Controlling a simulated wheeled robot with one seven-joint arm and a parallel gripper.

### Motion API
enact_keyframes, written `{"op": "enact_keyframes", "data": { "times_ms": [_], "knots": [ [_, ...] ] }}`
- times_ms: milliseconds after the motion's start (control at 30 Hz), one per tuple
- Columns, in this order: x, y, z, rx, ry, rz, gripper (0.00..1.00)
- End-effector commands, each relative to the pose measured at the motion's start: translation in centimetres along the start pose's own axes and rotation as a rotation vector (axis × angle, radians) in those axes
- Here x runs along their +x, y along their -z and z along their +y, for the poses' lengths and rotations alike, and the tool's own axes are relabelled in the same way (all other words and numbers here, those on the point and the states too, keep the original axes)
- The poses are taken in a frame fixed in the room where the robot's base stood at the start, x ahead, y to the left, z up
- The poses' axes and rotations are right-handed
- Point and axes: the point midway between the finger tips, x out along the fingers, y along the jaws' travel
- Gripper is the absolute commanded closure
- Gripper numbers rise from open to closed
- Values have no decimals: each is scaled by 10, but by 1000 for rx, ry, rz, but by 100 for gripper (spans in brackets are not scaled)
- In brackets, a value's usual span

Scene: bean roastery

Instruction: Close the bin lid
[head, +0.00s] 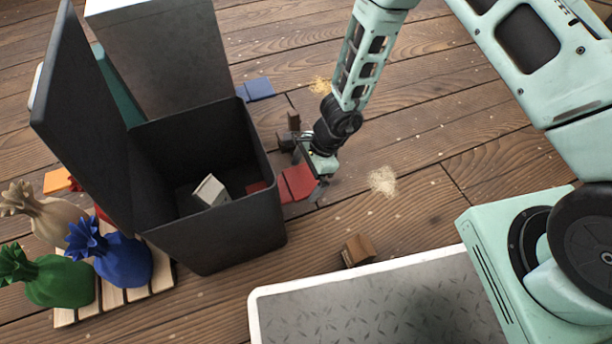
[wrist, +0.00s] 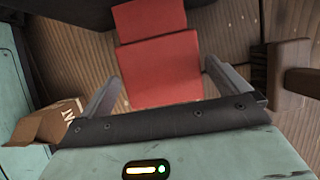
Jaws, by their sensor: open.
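The dark bin (head: 215,228) stands on the wooden floor, left of centre in the head view. Its lid (head: 80,110) stands open, raised almost upright on the bin's left side. A pale block (head: 209,191) and a small red piece (head: 255,187) show inside the bin. My gripper (head: 316,188) is low, just right of the bin and apart from the lid. Its fingers are open in the wrist view (wrist: 162,88), with a flat red piece (wrist: 160,65) showing between and beyond them. I cannot tell whether they touch it.
Several tied sacks (head: 122,262) stand on a slatted pallet (head: 112,300) left of the bin. A grey cabinet (head: 165,60) stands behind it. A brown box (head: 357,250) lies near the white-edged plate (head: 380,305). Bare floor lies right of my gripper.

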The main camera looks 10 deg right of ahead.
Motion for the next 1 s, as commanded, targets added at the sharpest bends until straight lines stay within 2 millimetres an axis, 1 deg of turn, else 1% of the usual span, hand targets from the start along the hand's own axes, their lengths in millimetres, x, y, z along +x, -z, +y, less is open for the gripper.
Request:
{"op": "enact_keyframes", "data": {
  "times_ms": [200,267,300,367,400,667,1000],
  "knots": [
    [0,0,0,0,0,0,0],
    [0,0,0,0,0,0,17],
    [0,0,0,0,0,0,28],
    [0,0,0,0,0,0,44],
    [0,0,0,0,0,0,50],
    [11,6,0,3,1,-57,50],
    [9,5,0,1,1,-70,50]
  ]
}}
